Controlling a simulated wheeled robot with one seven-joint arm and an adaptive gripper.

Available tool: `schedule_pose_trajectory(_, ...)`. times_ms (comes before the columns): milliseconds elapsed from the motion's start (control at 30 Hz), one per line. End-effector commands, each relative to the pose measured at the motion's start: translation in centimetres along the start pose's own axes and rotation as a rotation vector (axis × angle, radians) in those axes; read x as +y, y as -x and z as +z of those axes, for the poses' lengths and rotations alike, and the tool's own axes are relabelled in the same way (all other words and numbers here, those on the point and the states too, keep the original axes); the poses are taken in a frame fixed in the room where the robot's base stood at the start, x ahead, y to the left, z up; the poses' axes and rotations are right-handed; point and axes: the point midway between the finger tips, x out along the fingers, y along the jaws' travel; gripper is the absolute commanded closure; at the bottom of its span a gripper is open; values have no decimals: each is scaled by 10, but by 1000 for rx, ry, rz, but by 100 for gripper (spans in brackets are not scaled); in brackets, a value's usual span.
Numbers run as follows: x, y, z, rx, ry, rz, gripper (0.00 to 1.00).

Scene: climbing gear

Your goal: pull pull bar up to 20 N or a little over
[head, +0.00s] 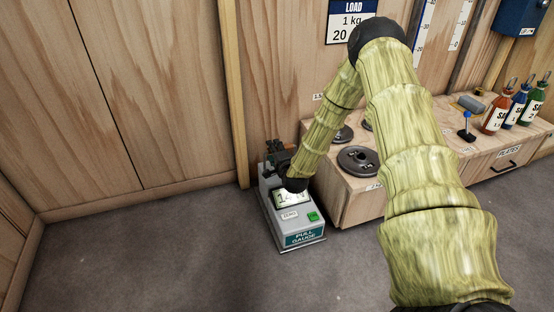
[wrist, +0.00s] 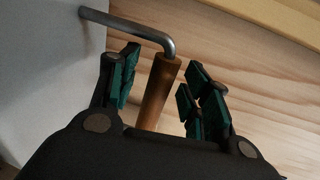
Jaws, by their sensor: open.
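The pull gauge (head: 300,238), a grey box with a green button (head: 313,217), stands on the floor against the wall. Its lit display (head: 290,198) is partly covered by my arm; a 1 and perhaps a 4 show, but I cannot read the full value. In the wrist view the pull bar has a bent metal rod (wrist: 130,25) and a brown grip (wrist: 158,92). My gripper (wrist: 161,84) is open, with green pads on both sides of the brown grip and visible gaps beside it. In the head view my gripper (head: 275,157) is at the gauge's far end, hiding the bar.
A wooden plates cabinet (head: 358,210) stands close to the right of the gauge, with dark weight plates (head: 358,160) and several bottles (head: 495,115) on it. A load sign (head: 350,22) hangs above. The grey floor (head: 170,260) in front and left is clear.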

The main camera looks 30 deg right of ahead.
Motion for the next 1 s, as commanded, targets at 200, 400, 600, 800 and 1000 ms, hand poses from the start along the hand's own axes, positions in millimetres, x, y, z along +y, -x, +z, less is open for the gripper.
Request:
schedule_pose_trajectory(200,0,-9,0,-1,1,1,52)
schedule_pose_trajectory(400,0,-9,0,-1,0,1,52)
schedule_pose_trajectory(600,0,-9,0,0,0,0,81)
schedule_pose_trajectory(800,0,-9,0,0,0,1,100)
schedule_pose_trajectory(1000,-1,-8,0,0,0,1,100)
